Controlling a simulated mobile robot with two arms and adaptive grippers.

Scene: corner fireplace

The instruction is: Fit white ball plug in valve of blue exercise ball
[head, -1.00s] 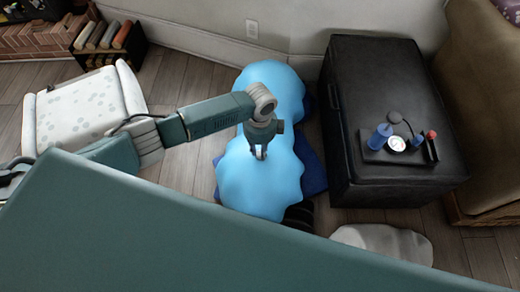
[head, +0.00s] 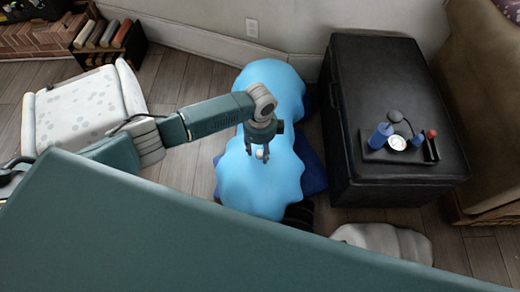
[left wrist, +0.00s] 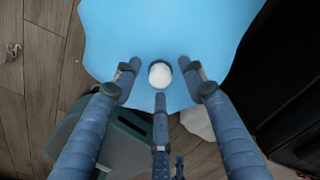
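The blue exercise ball (head: 262,190) is a lumpy, bright blue shape in the middle of the head view; it fills the top of the left wrist view (left wrist: 120,30). The white ball plug (left wrist: 159,74) shows as a round white disc against the blue surface; it is a small white spot in the head view (head: 261,154). My left gripper (head: 260,149) is open just above the ball, its fingers spread around the plug and apart from it. The valve is not distinguishable, and I cannot tell how deep the plug sits. My right gripper is not in view.
A black chest (head: 350,110) stands right of the ball, with a pump and gauge tray (head: 385,155) on it. A dark blue mat (head: 312,172) lies under the ball. A white cushioned seat (head: 80,110) is at left. A pale cloth-like thing (head: 385,240) lies on the floor.

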